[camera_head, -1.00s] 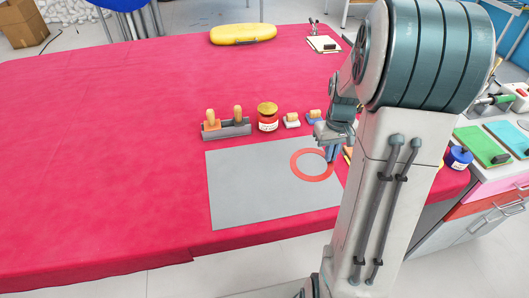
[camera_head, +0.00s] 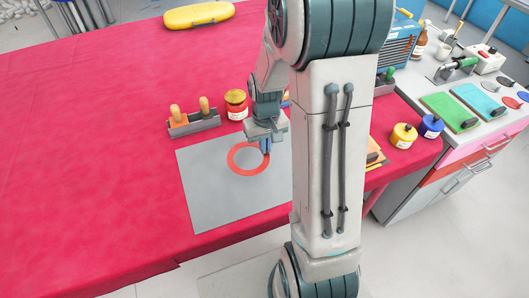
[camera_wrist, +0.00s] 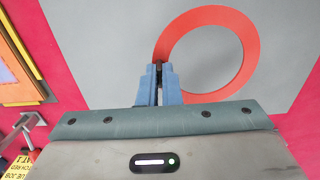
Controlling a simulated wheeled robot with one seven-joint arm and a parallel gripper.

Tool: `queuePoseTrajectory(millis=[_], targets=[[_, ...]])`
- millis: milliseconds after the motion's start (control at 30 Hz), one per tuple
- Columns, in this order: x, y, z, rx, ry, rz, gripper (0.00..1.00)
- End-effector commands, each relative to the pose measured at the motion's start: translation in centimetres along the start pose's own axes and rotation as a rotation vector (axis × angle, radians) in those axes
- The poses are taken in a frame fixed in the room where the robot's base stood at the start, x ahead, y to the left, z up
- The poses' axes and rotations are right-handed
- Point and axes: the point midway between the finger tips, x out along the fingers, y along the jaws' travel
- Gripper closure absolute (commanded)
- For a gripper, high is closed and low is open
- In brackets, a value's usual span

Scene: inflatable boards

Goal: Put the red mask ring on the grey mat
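The red mask ring (camera_head: 235,168) is a flat red ring over the upper middle of the grey mat (camera_head: 210,205). In the wrist view the ring (camera_wrist: 244,50) has only grey mat (camera_wrist: 105,50) behind it. My gripper (camera_head: 266,150) is at the ring's right edge in the head view. In the wrist view my gripper's blue fingers (camera_wrist: 159,72) are closed together on the ring's near left rim. I cannot tell whether the ring touches the mat or is held just above it. My arm hides the mat's right part in the head view.
A grey holder with wooden-handled stamps (camera_head: 194,122) and a red jar (camera_head: 236,105) stand behind the mat. Yellow (camera_head: 403,135) and blue (camera_head: 431,126) jars stand at right. A yellow case (camera_head: 199,14) lies far back. The red table (camera_head: 90,150) is clear at left.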

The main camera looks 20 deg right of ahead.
Motion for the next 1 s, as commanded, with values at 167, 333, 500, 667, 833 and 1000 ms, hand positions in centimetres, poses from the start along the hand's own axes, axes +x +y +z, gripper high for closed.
queuePoseTrajectory(millis=[167, 333, 500, 667, 833, 1000], targets=[[1.7, -0.3, 0.1, 0.0, -0.006, -0.001, 1.0], [3.7, -0.3, 0.0, 0.0, -0.004, -0.001, 1.0], [4.2, -0.2, 0.0, 0.0, 0.0, 0.0, 1.0], [4.2, -0.2, 0.0, 0.0, 0.0, 0.0, 1.0], [4.5, -0.2, 0.0, 0.0, 0.0, 0.0, 0.87], [4.5, -0.2, 0.0, 0.0, 0.0, 0.0, 0.74]])
